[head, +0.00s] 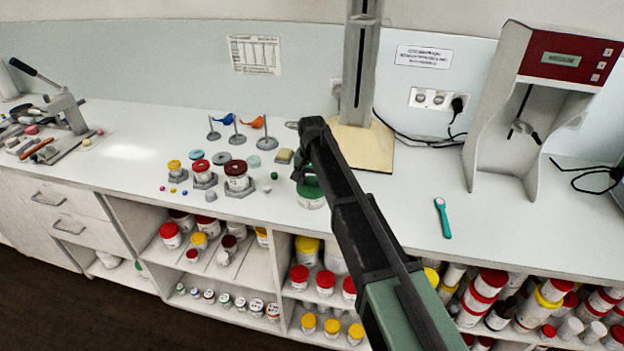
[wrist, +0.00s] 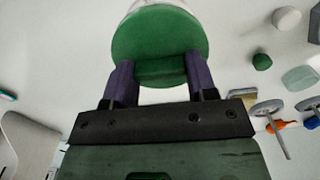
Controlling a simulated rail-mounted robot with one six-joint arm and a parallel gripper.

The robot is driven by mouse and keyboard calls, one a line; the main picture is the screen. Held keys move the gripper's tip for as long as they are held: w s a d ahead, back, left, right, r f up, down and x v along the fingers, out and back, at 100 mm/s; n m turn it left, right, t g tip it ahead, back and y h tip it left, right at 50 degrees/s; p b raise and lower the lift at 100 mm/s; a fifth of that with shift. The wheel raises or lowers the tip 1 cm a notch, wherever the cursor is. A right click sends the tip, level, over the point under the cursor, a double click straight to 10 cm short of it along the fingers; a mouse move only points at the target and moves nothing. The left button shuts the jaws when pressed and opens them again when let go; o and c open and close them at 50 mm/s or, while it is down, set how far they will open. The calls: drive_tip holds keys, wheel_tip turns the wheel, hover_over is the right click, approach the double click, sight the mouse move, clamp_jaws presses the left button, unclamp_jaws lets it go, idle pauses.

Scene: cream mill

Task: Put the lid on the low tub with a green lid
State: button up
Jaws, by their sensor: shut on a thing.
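The green lid (wrist: 158,38) is between the two purple fingers of my gripper (wrist: 160,72), which is shut on its near edge. The white low tub (wrist: 160,4) shows just past the lid's far edge. In the head view the tub (head: 311,203) stands on the counter, with the green lid (head: 311,188) over its top. My gripper (head: 305,172) is at the tub's upper left and back, partly hidden by my arm. I cannot tell whether the lid sits fully flat on the rim.
Left of the tub stand jars with yellow (head: 174,166), red (head: 201,167) and dark red lids (head: 236,170). Loose discs, a sponge (head: 284,156) and scoops on stands (head: 256,125) lie behind. A teal tool (head: 442,217) and a mixer (head: 545,110) are right; counter between is clear.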

drive_tip(key=o, duration=1.3)
wheel_tip(320, 180, up, 7)
drive_tip(key=p, duration=0.7)
drive_tip(key=shift+r, duration=0.1)
